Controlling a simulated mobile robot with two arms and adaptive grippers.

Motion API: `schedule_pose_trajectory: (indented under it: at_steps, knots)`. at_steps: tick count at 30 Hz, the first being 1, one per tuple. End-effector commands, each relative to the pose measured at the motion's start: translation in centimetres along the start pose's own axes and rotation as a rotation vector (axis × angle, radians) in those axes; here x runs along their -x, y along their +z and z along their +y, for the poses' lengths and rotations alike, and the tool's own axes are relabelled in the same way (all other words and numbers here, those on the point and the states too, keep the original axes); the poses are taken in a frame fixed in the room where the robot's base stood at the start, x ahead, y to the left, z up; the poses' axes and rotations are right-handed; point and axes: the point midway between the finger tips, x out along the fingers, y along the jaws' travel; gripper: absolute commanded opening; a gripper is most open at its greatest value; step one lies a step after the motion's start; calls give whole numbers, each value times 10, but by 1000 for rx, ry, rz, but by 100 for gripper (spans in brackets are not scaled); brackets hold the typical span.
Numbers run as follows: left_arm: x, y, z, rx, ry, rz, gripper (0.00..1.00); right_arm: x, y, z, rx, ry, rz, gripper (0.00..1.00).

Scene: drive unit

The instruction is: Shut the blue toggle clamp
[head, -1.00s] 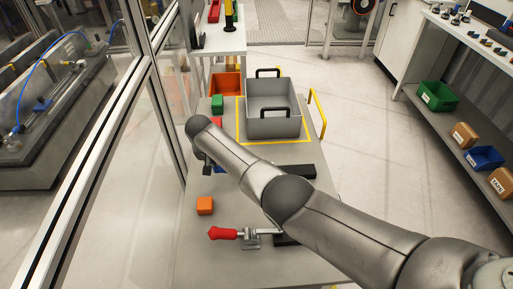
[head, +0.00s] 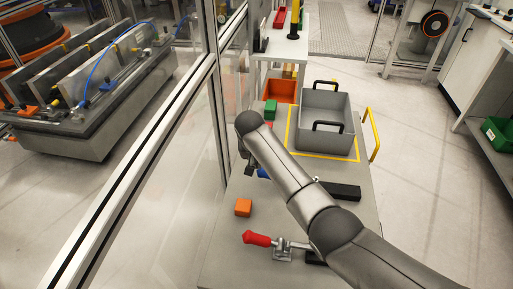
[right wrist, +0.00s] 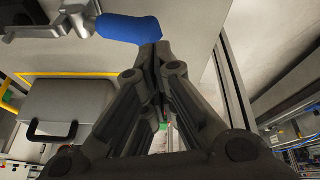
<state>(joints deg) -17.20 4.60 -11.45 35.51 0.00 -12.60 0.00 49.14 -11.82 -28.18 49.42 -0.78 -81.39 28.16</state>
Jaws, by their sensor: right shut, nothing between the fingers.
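The blue toggle clamp shows in the right wrist view as a thick blue handle (right wrist: 128,28) on a metal lever and arm, lying roughly flat across the top of the picture. In the head view only a bit of its blue handle (head: 263,173) shows beside my right arm; the rest is hidden. My right gripper (right wrist: 155,52) is shut and empty, its fingertips right at the free end of the handle. I cannot tell whether they touch it. In the head view the right gripper (head: 249,168) is partly hidden under the wrist. My left gripper is out of view.
A red-handled clamp (head: 258,239) and an orange block (head: 243,207) are on the table nearer me. A grey tote (head: 324,135), a green block (head: 270,108) and an orange bin (head: 279,90) stand behind. A glass partition with metal posts (head: 217,130) runs along the left.

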Motion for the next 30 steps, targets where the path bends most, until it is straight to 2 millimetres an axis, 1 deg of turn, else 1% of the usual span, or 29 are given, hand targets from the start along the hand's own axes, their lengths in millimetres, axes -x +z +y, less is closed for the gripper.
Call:
schedule_pose_trajectory:
  at_steps: [9, 15, 21, 30]
  knots:
    - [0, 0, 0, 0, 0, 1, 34, 49, -2, 2, -2, 0, 11, 0]
    - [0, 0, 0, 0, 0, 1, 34, 74, -2, 2, -2, 1, 13, 0]
    - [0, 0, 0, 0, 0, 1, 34, 82, -2, 3, -1, 2, 13, 0]
    - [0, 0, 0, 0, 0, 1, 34, 83, -2, 3, -1, 2, 13, 0]
